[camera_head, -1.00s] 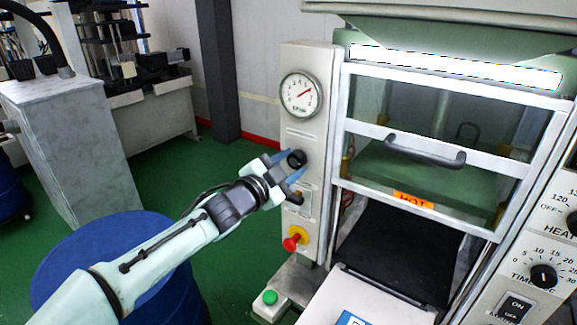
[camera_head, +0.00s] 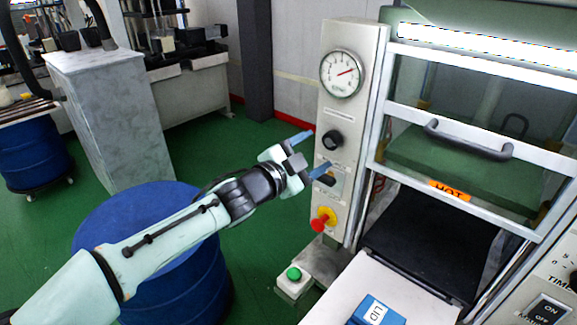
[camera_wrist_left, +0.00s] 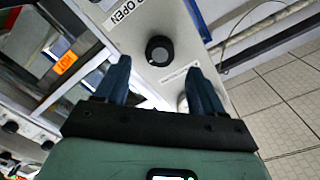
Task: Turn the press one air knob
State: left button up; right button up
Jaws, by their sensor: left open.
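The round black air knob (camera_head: 332,140) is on the pale control panel (camera_head: 350,110) of the press, below the gauge. My left gripper (camera_head: 314,153) is open and empty in the head view, just left of the knob. Its blue fingers point at the panel, one higher and one lower than the other. In the left wrist view the knob (camera_wrist_left: 159,50) shows beyond and between the open fingertips (camera_wrist_left: 157,68), apart from them. A white mark shows on the knob's face. My right gripper is not in view.
A pressure gauge (camera_head: 342,73) sits above the knob. Below are a black switch (camera_head: 326,179), partly behind a finger, and a red knob on a yellow base (camera_head: 322,219). A green button (camera_head: 293,273) is lower. A blue drum (camera_head: 150,240) stands under my left arm.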

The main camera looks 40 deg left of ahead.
pick_arm(q)
jog(key=s+p, duration=0.1)
jog(key=s, duration=0.8)
jog(key=shift+a, duration=0.45)
jog(key=shift+r, duration=0.1)
